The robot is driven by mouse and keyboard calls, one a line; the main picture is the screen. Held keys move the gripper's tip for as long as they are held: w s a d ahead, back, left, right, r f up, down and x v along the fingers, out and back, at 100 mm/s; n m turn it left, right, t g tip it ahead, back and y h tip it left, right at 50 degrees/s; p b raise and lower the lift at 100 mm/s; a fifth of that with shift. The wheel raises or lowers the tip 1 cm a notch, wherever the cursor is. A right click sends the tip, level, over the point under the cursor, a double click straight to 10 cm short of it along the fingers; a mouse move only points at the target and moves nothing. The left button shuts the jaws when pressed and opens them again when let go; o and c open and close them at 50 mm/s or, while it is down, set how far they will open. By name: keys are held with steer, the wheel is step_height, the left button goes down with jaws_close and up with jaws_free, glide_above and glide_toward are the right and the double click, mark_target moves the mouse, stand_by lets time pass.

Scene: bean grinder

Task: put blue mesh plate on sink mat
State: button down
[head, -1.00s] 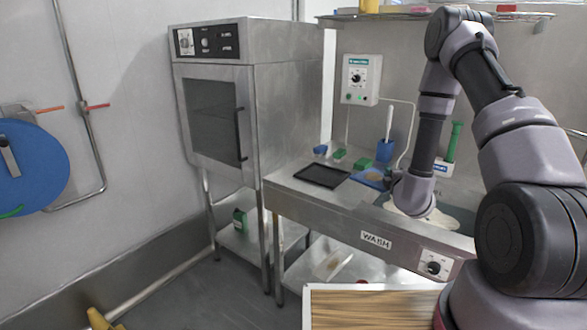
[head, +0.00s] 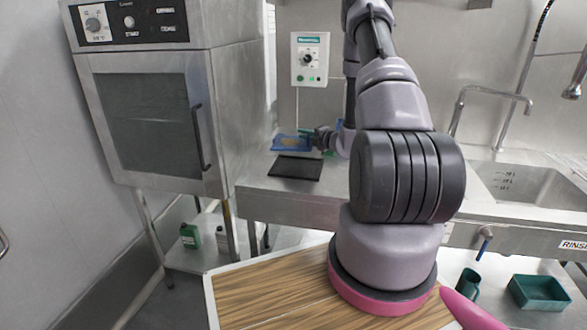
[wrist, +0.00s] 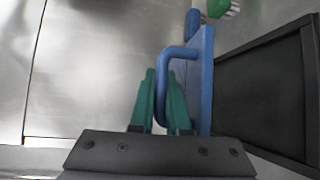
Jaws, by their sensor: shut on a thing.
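In the wrist view my gripper (wrist: 163,88) is shut on the blue handle of the plate (wrist: 206,75), which shows edge-on. The mat (wrist: 268,95) lies flat to the right there, with its raised rim. I cannot tell whether the plate touches the counter.
A steel oven (head: 150,110) stands left of the counter. A control box (head: 309,59) is on the wall behind. A steel sink (head: 525,185) with taps is on the right. A green bin (head: 538,292) is low at right. A green item (wrist: 220,8) lies beyond the plate.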

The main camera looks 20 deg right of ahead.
mark_target(308, 168)
steer(key=shift+s+d+y, duration=0.25)
steer(key=shift+d+y, duration=0.05)
steer(key=shift+d, duration=0.45)
steer(key=shift+f+t, duration=0.15)
steer(key=shift+t, duration=0.15)
step_height(308, 168, down, 10)
steer(key=shift+r, duration=0.2)
steer(key=c, duration=0.9)
jaws_free()
steer(key=shift+s, duration=0.1)
